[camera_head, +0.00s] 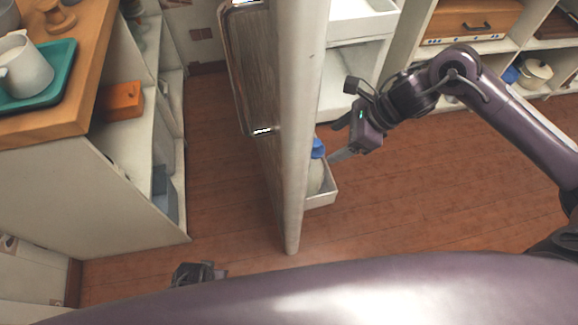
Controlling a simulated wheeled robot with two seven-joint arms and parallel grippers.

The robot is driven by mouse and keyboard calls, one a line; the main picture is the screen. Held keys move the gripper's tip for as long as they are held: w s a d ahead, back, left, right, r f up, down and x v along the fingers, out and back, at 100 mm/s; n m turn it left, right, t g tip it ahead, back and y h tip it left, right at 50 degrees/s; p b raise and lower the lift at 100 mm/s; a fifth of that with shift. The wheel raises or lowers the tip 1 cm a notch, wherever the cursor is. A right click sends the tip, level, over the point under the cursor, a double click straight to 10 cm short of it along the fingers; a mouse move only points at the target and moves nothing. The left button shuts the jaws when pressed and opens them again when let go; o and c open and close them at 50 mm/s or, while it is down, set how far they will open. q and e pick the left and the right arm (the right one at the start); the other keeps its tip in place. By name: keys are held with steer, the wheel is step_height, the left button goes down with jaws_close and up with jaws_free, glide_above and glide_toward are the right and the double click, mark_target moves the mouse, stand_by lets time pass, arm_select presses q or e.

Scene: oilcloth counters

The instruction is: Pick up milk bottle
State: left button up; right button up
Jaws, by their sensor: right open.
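The milk bottle (316,178) stands in the low tray-like door shelf (322,201), just right of the pale edge of an open door. It has a pale body and a blue cap (318,148). The door edge hides its left side. My right gripper (336,141) comes in from the right at about cap height in the picture. Its fingers are apart and point left toward the bottle; the lower finger shows close to the cap. I cannot tell whether it touches. A dark part of mine (198,273) shows at the bottom left, perhaps the left gripper, mostly hidden.
A wooden-topped counter (62,105) with a green tray (40,98) and a white jug (27,66) is at left. Shelves line the back right. The wooden floor (400,220) is clear.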

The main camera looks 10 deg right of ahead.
steer(key=shift+w+a+f, duration=0.25)
steer(key=shift+a+f, duration=0.1)
steer(key=shift+a, duration=0.2)
steer(key=shift+x, duration=0.85)
steer(key=x, duration=0.4)
steer(key=shift+w+a+f, duration=0.1)
steer(key=shift+w+a, duration=0.15)
steer(key=shift+f, duration=0.2)
steer(key=shift+w, duration=0.1)
jaws_close()
steer(key=shift+w+a+r, duration=0.1)
steer(key=shift+r, duration=0.05)
